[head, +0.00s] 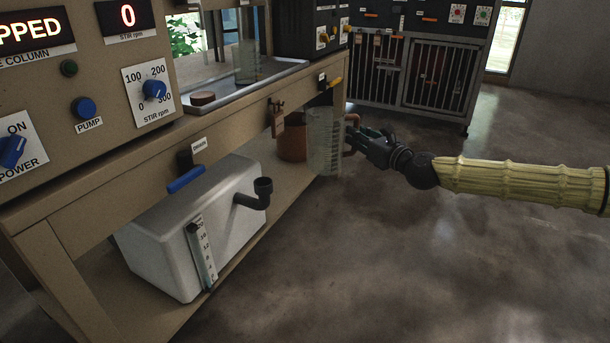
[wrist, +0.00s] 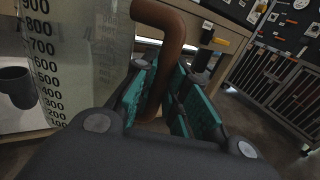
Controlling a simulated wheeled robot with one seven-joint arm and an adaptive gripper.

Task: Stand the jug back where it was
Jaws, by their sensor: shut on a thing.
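The jug (head: 324,145) is a clear upright vessel with a brown handle. In the wrist view its graduated wall (wrist: 85,60) fills the left side, with black numbers from 100 to 900. My gripper (head: 357,143) reaches in from the right in the head view and is shut on the jug's handle. In the wrist view the brown handle (wrist: 166,32) runs down between the teal finger pads. The jug is at the bench's far end, by the lower shelf (head: 258,225). I cannot tell whether its base touches anything.
A reddish-brown pot (head: 292,140) stands behind the jug on the shelf. A white tank (head: 180,240) with a dark spout (head: 262,190) and level scale is nearer. A metal tray (head: 235,90) is on the bench top. A barred cabinet (head: 425,75) stands behind. The right floor is clear.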

